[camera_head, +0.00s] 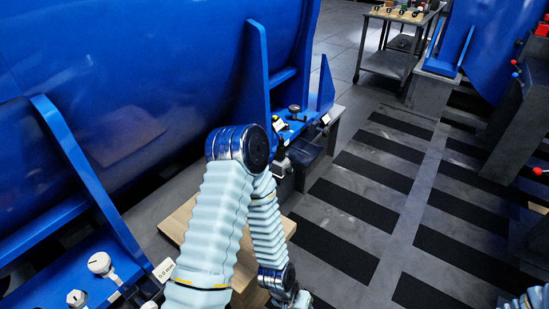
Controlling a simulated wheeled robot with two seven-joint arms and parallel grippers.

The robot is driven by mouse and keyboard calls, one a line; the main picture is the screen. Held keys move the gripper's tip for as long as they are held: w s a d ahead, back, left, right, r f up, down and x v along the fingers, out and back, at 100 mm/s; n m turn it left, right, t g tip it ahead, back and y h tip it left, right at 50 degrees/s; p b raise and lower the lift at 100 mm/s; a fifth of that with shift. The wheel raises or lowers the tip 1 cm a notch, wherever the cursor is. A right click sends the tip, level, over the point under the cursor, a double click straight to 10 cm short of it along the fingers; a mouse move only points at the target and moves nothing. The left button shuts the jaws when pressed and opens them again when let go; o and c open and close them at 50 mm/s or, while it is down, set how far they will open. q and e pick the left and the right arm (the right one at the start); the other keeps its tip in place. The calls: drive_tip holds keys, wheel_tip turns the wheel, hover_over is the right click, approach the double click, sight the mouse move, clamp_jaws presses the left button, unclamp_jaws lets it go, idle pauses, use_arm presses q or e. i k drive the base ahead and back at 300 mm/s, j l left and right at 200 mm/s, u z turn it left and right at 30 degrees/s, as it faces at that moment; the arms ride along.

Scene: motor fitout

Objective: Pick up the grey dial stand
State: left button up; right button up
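I cannot tell for sure which thing is the grey dial stand. A small grey and dark fitting (281,162) shows just right of my raised arm's elbow, beside the blue foot. A smaller dark-topped piece (294,110) stands on that foot. At the lower left, a pale round-headed piece (100,264) stands on the near blue foot, with a second one (76,298) in front of it. My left arm, in pale ribbed sleeves, rises from the bottom centre and bends down again. Its gripper is not visible. Only a bit of my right arm shows at the lower right corner.
A large blue cylindrical body (150,90) fills the left. A light wooden surface (183,218) lies under my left arm. A cart (386,62) stands at the back. The striped floor (400,215) on the right is clear.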

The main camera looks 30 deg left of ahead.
sight(279, 166)
drive_tip(key=k+u, duration=0.25)
drive_tip(key=u, duration=0.15)
drive_tip(key=k+j+u, duration=0.2)
drive_tip(key=u, duration=0.2)
drive_tip(key=k+j+u, duration=0.1)
drive_tip(key=k+u, duration=0.15)
drive_tip(key=k, duration=0.4)
drive_tip(key=l+u, duration=0.1)
drive_tip(key=u, duration=0.35)
drive_tip(key=i+l+u, duration=0.1)
drive_tip(key=u, duration=0.35)
drive_tip(key=l+u, duration=0.15)
drive_tip(key=u, duration=0.25)
drive_tip(key=l+u, duration=0.15)
drive_tip(key=u, duration=0.3)
drive_tip(key=l, duration=3.65)
